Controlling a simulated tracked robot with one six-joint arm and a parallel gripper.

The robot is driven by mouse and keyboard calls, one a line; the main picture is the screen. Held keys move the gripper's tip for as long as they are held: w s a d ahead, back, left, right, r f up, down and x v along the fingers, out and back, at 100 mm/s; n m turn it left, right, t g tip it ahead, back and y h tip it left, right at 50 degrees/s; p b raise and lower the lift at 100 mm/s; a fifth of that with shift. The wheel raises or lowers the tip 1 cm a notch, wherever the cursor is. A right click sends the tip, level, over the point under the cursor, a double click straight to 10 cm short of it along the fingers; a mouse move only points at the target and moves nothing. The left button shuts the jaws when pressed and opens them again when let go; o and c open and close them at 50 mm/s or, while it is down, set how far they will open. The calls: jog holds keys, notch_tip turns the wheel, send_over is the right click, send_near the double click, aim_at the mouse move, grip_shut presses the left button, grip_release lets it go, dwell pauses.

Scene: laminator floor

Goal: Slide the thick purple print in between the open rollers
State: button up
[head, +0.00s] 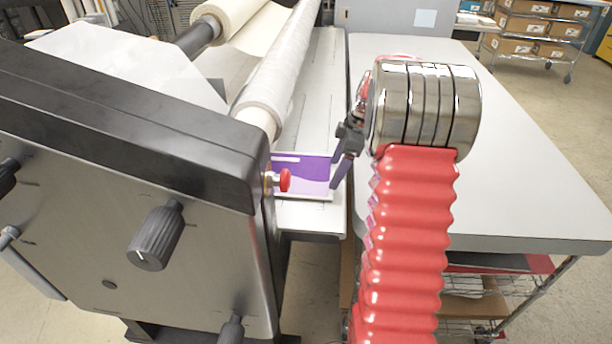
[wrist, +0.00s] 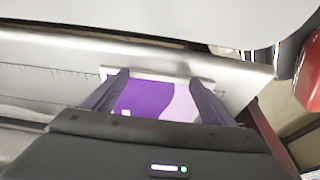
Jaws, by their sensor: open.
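The purple print (head: 305,172) is a small flat piece with a white border and a paler wavy patch. It lies on the grey feed table (head: 313,105) of the laminator, beside the lower end of the long pale roller (head: 275,85). Its left side is partly hidden behind the laminator's side housing. The print also shows in the wrist view (wrist: 140,98), between my fingers. My gripper (head: 338,172) is at the print's right edge in the head view. In the wrist view my gripper (wrist: 158,78) is open, with one finger on each side of the print.
The laminator's dark side housing (head: 130,130) with black knobs stands at left, and a red knob (head: 285,180) sticks out near the print. A pale worktable (head: 520,165) at right is largely clear. Shelves with boxes (head: 540,25) stand behind.

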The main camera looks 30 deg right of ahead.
aim_at(320, 175)
jog(key=shift+w+a+f, duration=0.1)
jog(key=shift+w+a, duration=0.45)
jog(key=shift+a, duration=0.2)
jog(key=shift+w+a+f, duration=0.1)
jog(key=shift+w+a, duration=0.4)
jog(key=shift+a, duration=0.25)
dwell(1.3)
jog(key=shift+s+d+r, duration=0.1)
jog(key=shift+s+d, duration=0.25)
jog(key=shift+d, duration=0.25)
dwell(0.8)
jog(key=shift+r, duration=0.1)
jog(key=v, duration=0.6)
dwell(0.9)
jog(key=shift+s+d+r, duration=0.1)
dwell(0.4)
